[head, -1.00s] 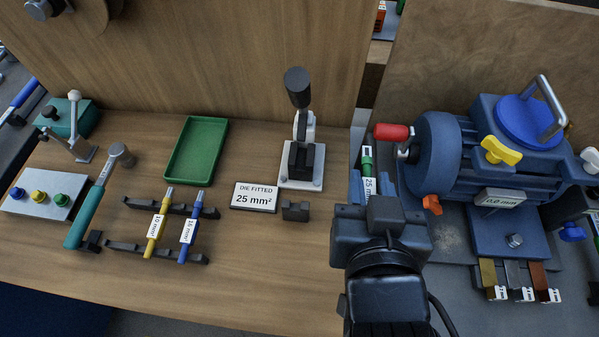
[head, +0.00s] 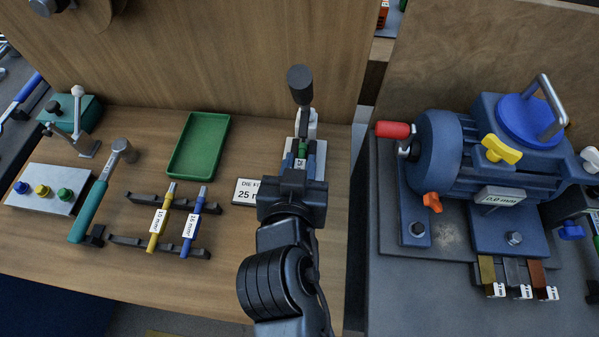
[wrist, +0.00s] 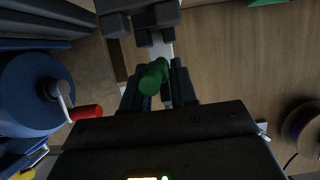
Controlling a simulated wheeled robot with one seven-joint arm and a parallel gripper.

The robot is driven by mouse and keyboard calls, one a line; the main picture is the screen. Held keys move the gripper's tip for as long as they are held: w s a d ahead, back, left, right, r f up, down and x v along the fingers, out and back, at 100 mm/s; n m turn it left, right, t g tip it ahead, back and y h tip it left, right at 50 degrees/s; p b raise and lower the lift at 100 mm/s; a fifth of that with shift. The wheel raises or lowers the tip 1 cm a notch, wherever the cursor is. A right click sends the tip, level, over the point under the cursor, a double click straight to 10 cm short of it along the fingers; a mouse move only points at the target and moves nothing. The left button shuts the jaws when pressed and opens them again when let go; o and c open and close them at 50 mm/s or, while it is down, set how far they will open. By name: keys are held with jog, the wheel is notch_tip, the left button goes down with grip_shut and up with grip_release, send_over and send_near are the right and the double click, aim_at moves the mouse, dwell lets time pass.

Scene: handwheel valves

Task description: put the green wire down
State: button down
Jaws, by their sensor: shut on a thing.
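The green wire (wrist: 154,77) is held between the fingers of my gripper (wrist: 158,88) in the wrist view. In the head view a bit of the green wire (head: 302,149) shows just past my gripper (head: 302,165), which is in front of the lever press (head: 302,110) on the wooden bench. Most of the wire is hidden by my gripper and arm. A rack (head: 125,240) at the left holds a yellow wire (head: 160,222) marked 10 mm² and a blue wire (head: 193,228) marked 16 mm².
A green tray (head: 199,146) lies empty behind the rack. The "die fitted 25 mm²" sign (head: 243,192) is partly covered by my gripper. A blue machine with a red handle (head: 393,130) stands at the right. A teal-handled tool (head: 90,208) lies at the left.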

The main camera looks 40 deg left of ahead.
jog(key=shift+f, duration=1.6)
jog(key=shift+f, duration=0.15)
jog(key=c, duration=0.9)
grip_release()
jog(key=b+v, duration=0.1)
jog(key=v, duration=0.7)
jog(key=shift+w+d+f, duration=0.15)
jog(key=shift+d, duration=0.05)
